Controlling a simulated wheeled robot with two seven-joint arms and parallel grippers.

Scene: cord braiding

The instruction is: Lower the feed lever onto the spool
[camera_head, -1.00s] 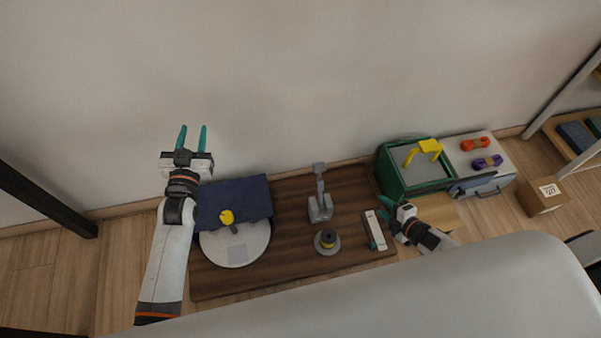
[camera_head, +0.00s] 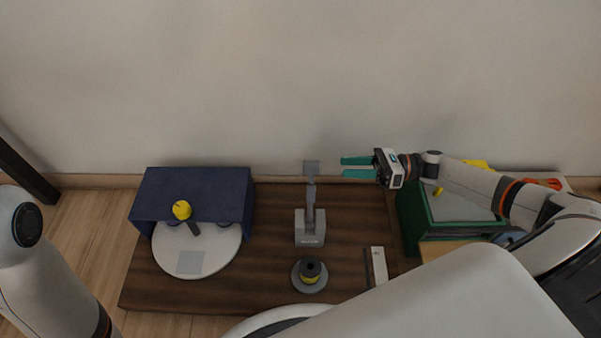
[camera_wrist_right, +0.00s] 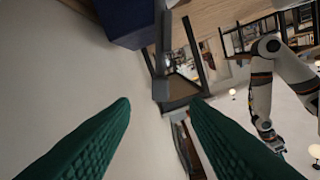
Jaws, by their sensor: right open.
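The grey feed lever (camera_head: 311,196) stands raised on its light grey base, with a flat square plate at its top. The spool (camera_head: 311,272), dark with a yellow band, sits on a round grey disc in front of the base, with nothing resting on it. My right gripper (camera_head: 342,167) is open and empty. Its green fingers point left, just right of the lever's top plate and apart from it. They also fill the lower right wrist view (camera_wrist_right: 158,104). My left arm shows at the left edge, its gripper out of view.
A blue box (camera_head: 200,182) and a white round plate (camera_head: 182,258) with a yellow-knobbed part stand left on the brown board (camera_head: 270,235). A white strip (camera_head: 379,265) lies right of the spool. A green bin (camera_head: 411,222) stands under my right forearm. The wall is close behind.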

